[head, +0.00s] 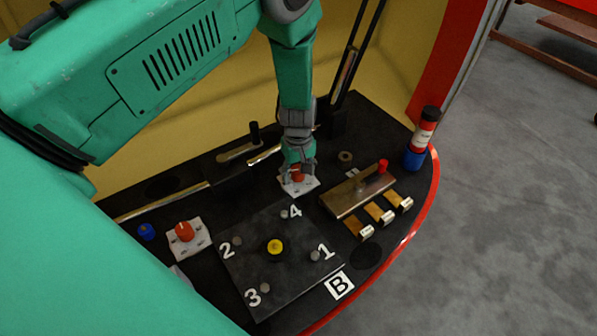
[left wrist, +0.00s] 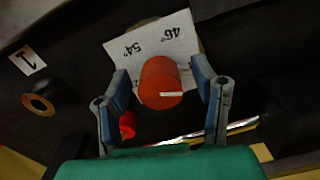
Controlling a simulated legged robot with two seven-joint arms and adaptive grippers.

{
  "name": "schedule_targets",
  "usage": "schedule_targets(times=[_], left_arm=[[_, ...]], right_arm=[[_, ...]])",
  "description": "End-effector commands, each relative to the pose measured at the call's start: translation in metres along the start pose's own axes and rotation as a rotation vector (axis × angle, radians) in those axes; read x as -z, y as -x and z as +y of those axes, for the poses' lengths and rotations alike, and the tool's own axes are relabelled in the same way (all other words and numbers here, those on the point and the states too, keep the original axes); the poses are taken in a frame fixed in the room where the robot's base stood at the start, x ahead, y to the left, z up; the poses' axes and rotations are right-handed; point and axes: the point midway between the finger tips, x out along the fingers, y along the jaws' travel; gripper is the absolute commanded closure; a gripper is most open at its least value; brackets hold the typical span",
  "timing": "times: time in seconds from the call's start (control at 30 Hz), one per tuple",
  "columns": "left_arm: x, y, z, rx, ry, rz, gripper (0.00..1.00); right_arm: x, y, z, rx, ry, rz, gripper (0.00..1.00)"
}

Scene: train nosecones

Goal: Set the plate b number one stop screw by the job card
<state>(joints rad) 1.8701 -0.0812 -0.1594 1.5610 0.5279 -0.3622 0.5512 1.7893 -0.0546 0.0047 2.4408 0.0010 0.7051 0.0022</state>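The black plate B (head: 250,270) lies on the dark console, marked by a white "B" label (head: 340,285). It carries numbers 1 to 4, a small grey screw by each, and a yellow-topped knob (head: 275,246) in the middle. The number one stop screw (head: 314,256) is at its right side. My left gripper (head: 297,172) is beyond the plate, over a red knob on a white dial plate (head: 292,188). In the left wrist view the open fingers stand either side of the red knob (left wrist: 160,82), with gaps visible. The dial plate (left wrist: 150,45) reads 46° and 54°. My right gripper is out of view.
Another red knob (head: 184,231) on a white plate and a blue knob (head: 145,232) are at left. A brass block (head: 352,196) with levers and a red-and-blue bottle (head: 421,140) stand at right. A white piece (head: 180,272) is partly hidden by my arm.

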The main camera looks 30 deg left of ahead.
Motion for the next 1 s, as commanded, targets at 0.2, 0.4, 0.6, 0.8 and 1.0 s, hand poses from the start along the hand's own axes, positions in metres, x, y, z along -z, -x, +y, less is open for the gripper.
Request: schedule_targets(times=[0.2,0.4,0.6,0.8,1.0], left_arm=[[0.002,0.006,0.001,-0.003,0.000,0.004,0.47],[0.003,0.039,0.002,-0.005,0.000,0.006,0.47],[0.002,0.082,0.002,-0.004,0.000,0.005,0.47],[0.001,0.110,0.002,-0.001,-0.001,0.002,0.47],[0.001,0.119,0.001,0.001,-0.001,0.000,0.47]], right_arm=[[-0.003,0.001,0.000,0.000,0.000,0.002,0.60],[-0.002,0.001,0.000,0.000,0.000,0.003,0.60],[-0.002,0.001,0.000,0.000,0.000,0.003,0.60],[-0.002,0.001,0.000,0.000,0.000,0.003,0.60],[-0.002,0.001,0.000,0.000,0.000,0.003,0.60]])
